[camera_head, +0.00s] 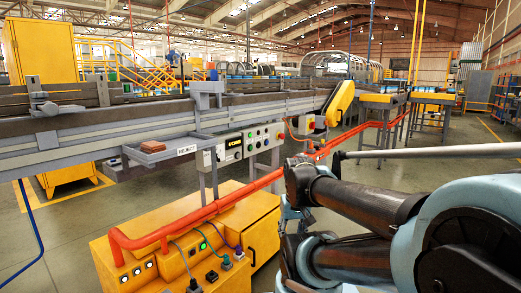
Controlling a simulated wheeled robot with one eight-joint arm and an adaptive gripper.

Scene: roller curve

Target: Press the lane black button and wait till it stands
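A grey control panel (250,143) is mounted on the side of the conveyor, left of my arm. It has a small lit display (233,143), a green button and several other small controls. Some controls look dark, but they are too small to tell which is the lane black button. A white label reading REJECT (186,150) is left of the panel, beside a small tray holding a brown block (152,146). My arm comes in from the right, its dark and pale-blue links folded below and right of the panel. I cannot make out my gripper's fingers.
A yellow cabinet (180,235) with lit buttons and plugged cables stands in front of the panel. An orange-red rail (200,212) runs over it, then back along the conveyor (100,125). A yellow guard (341,103) sits at the conveyor's end. Open floor lies at right.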

